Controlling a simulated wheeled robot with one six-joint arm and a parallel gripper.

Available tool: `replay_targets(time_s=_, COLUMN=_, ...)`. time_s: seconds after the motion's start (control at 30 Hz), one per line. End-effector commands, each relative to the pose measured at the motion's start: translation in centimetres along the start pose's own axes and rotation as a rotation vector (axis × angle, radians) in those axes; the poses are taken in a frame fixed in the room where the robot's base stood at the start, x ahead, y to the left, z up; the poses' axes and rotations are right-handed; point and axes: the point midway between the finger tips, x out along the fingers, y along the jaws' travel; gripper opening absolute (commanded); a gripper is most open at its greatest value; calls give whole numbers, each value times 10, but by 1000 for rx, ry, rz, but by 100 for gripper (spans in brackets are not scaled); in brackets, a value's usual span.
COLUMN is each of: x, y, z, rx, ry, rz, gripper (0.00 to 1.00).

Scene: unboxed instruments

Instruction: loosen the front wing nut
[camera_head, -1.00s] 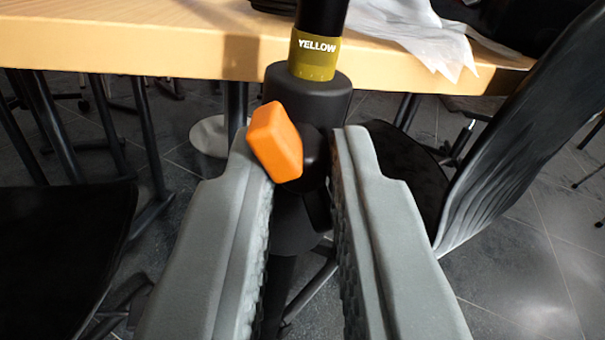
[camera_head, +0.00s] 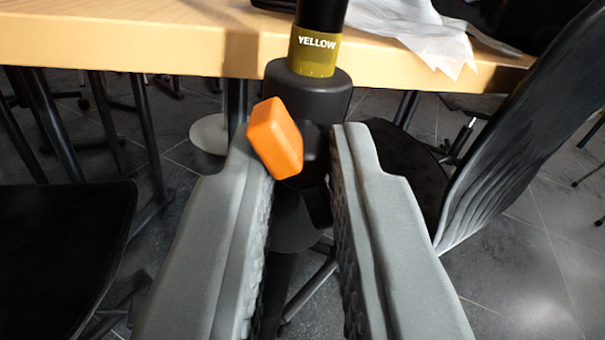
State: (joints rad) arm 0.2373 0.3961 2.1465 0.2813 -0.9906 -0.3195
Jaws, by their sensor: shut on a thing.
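The front wing nut (camera_head: 274,138) shows an orange wing, tilted with its top to the left, in front of the left fingertip. Its dark inner part is hard to make out against the black stand. The wing nut is on the black collar (camera_head: 309,92) of an upright stand, below a yellow band (camera_head: 315,53) marked "YELLOW". My gripper (camera_head: 297,138) reaches in from below, one grey finger on each side, and is shut on the wing nut. The contact on the right finger is not clear to see.
A wooden table (camera_head: 140,35) runs behind the stand, with a white plastic bag (camera_head: 425,35) on it. A black chair (camera_head: 510,130) stands close on the right, and a black seat (camera_head: 60,235) is at the left. Grey tiled floor shows between them.

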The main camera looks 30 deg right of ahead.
Motion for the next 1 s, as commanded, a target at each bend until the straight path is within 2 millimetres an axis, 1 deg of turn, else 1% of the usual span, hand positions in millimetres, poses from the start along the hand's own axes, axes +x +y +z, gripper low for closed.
replay_targets(time_s=0.3, x=0, y=0, z=1, rx=0, ry=-1, rz=-1, gripper=0)
replay_targets(time_s=0.33, x=0, y=0, z=1, rx=0, ry=-1, rz=-1, gripper=19)
replay_targets(time_s=0.43, x=0, y=0, z=0, rx=0, ry=-1, rz=-1, gripper=38)
replay_targets(time_s=0.47, x=0, y=0, z=0, rx=0, ry=-1, rz=-1, gripper=40)
replay_targets(time_s=0.77, x=-2, y=0, z=0, rx=0, ry=-1, rz=0, gripper=40)
replay_targets(time_s=0.87, x=-9, y=0, z=0, rx=0, ry=-1, rz=-1, gripper=40)
replay_targets(time_s=1.0, x=-29, y=0, z=0, rx=0, ry=0, rz=0, gripper=40)
